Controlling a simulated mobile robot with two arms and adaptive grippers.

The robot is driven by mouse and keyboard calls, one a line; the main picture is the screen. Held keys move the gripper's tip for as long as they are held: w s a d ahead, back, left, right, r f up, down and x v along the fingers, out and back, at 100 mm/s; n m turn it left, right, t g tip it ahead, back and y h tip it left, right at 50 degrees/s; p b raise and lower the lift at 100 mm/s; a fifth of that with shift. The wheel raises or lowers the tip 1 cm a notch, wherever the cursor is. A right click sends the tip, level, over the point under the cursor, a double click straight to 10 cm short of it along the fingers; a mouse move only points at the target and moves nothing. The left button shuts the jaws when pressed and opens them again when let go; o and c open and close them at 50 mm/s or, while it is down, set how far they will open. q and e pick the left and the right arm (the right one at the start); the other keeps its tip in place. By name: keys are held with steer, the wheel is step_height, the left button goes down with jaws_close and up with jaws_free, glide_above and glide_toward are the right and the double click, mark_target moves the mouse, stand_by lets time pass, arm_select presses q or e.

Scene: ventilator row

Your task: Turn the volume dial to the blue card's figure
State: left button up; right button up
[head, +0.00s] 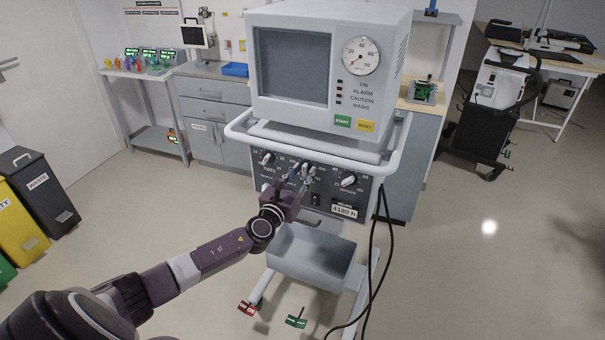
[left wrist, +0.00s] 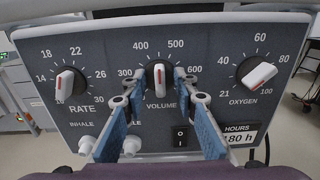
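The volume dial (left wrist: 159,78) is a dark knob with a light, red-marked pointer on the ventilator's control panel (left wrist: 95,50). Its pointer stands about upright, between 400 and 500. My left gripper (left wrist: 159,77) has its fingertips on either side of this dial, with narrow gaps that look open; contact is hard to judge. I cannot make out a blue card in either view. My right gripper is not in view.
The rate dial (left wrist: 66,82) and oxygen dial (left wrist: 257,75) flank the volume dial. Two pale knobs (left wrist: 86,144) sit below left, a rocker switch (left wrist: 180,136) below right. The monitor (head: 325,70) overhangs the panel. A grey bin (head: 312,258) and cables (head: 375,260) are below.

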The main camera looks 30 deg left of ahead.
arm_select(q)
steer(key=shift+c, duration=0.7)
jaws_close()
